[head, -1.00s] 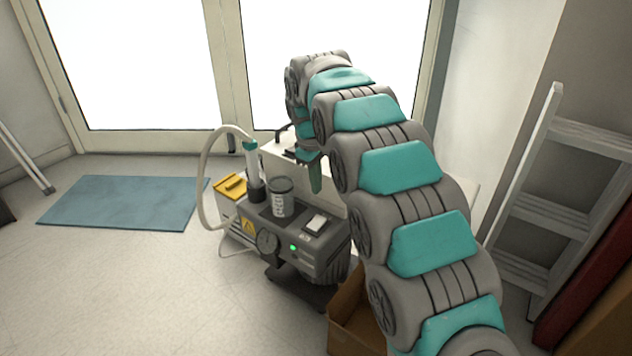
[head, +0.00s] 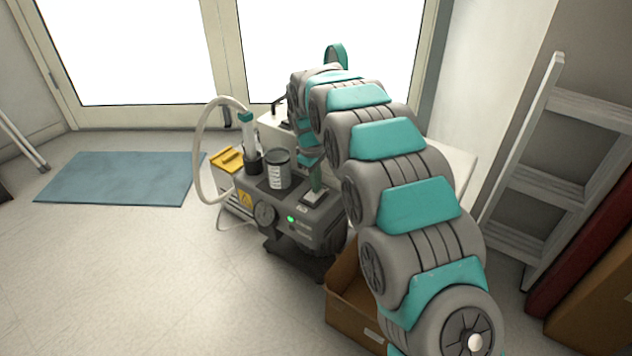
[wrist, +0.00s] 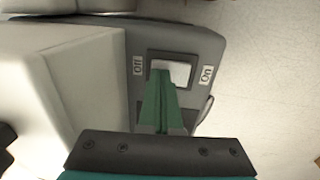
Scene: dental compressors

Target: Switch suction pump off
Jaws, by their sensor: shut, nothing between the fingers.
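The suction pump (head: 298,222) is a dark grey unit on the floor, with a gauge and a lit green light (head: 291,219) on its front. Its rocker switch (wrist: 181,73) sits on the top face, between an "Off" label (wrist: 138,66) on the left and an "On" label (wrist: 207,75) on the right in the wrist view. My gripper (wrist: 160,72) is shut and empty, its green fingertips over the rocker's Off-side end. They hide that end, and I cannot tell whether they press on it. In the head view my gripper (head: 316,190) points down at the switch.
An open cardboard box (head: 352,312) is in front at right, a ladder (head: 545,170) farther right.

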